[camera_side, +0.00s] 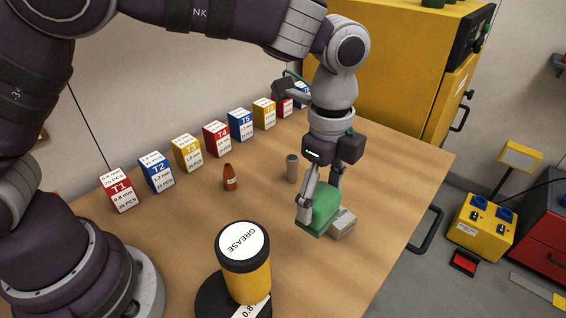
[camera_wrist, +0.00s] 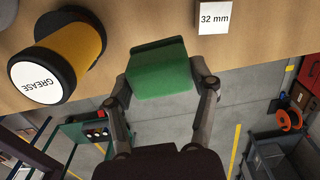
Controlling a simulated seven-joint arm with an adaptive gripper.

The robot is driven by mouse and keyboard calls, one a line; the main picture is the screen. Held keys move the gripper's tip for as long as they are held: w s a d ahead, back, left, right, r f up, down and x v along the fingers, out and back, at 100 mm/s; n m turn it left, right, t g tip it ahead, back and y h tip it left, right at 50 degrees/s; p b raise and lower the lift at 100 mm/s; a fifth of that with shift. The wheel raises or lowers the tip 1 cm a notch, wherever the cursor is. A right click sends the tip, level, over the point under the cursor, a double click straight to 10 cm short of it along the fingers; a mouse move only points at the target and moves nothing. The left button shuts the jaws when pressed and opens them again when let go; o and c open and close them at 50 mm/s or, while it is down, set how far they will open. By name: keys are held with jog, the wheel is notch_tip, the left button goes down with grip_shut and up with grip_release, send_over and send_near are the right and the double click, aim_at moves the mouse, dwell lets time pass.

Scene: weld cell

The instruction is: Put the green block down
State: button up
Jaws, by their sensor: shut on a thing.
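My gripper (camera_side: 321,200) is shut on the green block (camera_side: 319,214) near the right edge of the wooden table. In the wrist view, the green block (camera_wrist: 160,72) sits between the two fingers of my gripper (camera_wrist: 161,82). In the side view the block is tilted and partly covers a small grey box. I cannot tell whether its underside touches the table or that box.
The grey box (camera_side: 342,224) is right beside the block; its 32 mm label (camera_wrist: 213,18) shows in the wrist view. A grease jar (camera_side: 246,270), a red-brown bottle (camera_side: 229,178) and a grey cylinder (camera_side: 292,168) stand nearby. Labelled boxes (camera_side: 187,154) line the table's back.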

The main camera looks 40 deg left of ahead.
jog(key=s+d, duration=0.2)
jog(key=d, duration=0.3)
jog(key=f, duration=1)
jog(key=shift+d, duration=0.2)
jog(key=shift+f, duration=0.1)
jog(key=o, duration=1.1)
jog(key=shift+o, duration=0.2)
